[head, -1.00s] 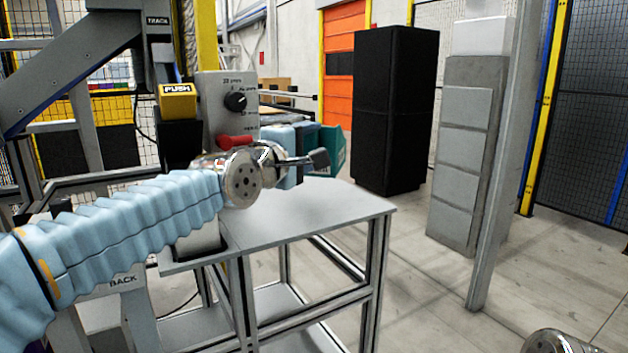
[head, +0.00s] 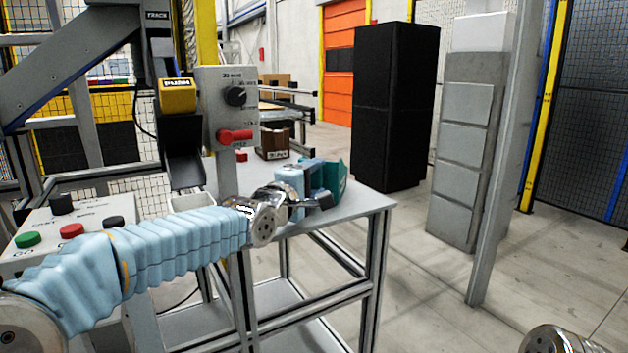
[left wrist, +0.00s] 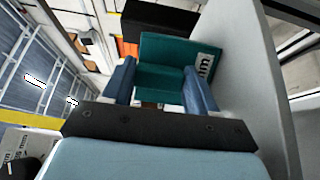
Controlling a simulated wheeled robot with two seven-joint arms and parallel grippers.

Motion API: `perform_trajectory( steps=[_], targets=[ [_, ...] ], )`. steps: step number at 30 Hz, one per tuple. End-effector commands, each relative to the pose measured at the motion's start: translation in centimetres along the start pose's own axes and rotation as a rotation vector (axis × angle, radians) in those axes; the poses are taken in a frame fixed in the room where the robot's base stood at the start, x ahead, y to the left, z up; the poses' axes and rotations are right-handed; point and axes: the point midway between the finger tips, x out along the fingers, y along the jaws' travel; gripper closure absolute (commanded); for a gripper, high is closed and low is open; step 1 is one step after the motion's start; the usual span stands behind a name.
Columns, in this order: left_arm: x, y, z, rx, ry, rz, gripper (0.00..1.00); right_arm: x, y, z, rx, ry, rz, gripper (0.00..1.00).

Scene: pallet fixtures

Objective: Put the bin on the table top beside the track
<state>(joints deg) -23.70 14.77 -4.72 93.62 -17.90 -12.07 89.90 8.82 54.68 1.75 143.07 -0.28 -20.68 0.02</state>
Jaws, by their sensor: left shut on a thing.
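The teal bin (head: 338,172) is at the far right part of the grey table top (head: 350,204), low over it. I cannot tell whether it touches the surface. My left gripper (head: 318,174) is shut on the bin and partly hides it. In the left wrist view the teal bin (left wrist: 165,58), with a white label, sits between the blue fingers of the left gripper (left wrist: 158,88). A TRACK sign (head: 157,15) is on the frame at upper left; a dark chute (head: 184,165) hangs below it. My right gripper is out of view.
A grey control box (head: 212,88) with a red handle stands over the table's back left. A button panel (head: 70,228) is at left. The table's front right corner is clear.

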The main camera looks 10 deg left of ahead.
Motion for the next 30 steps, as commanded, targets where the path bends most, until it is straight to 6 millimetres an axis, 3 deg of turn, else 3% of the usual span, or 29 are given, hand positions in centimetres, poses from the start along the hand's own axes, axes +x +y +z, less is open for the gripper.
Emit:
perform_trajectory(
  steps=[7, 8, 13, 23, 26, 30],
  targets=[
    [0.0, -0.3, 0.0, 0.0, 0.001, 0.002, 0.89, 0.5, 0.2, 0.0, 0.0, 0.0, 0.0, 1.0],
    [0.0, -0.4, 0.0, 0.0, 0.001, 0.0, 0.41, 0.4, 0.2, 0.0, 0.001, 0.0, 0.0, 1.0],
    [0.0, -0.2, 0.0, 0.0, 0.0, 0.0, 0.17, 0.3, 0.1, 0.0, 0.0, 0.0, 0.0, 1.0],
    [0.0, 0.2, 0.0, 0.0, 0.0, 0.0, 0.17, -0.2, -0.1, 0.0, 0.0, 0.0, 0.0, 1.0],
    [-1.3, 0.0, -0.1, -0.002, 0.001, 0.002, 0.17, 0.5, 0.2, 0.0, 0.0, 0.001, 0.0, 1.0],
    [-4.5, -0.1, -0.1, -0.002, 0.002, 0.005, 0.17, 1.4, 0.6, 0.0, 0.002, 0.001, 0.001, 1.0]
  ],
)
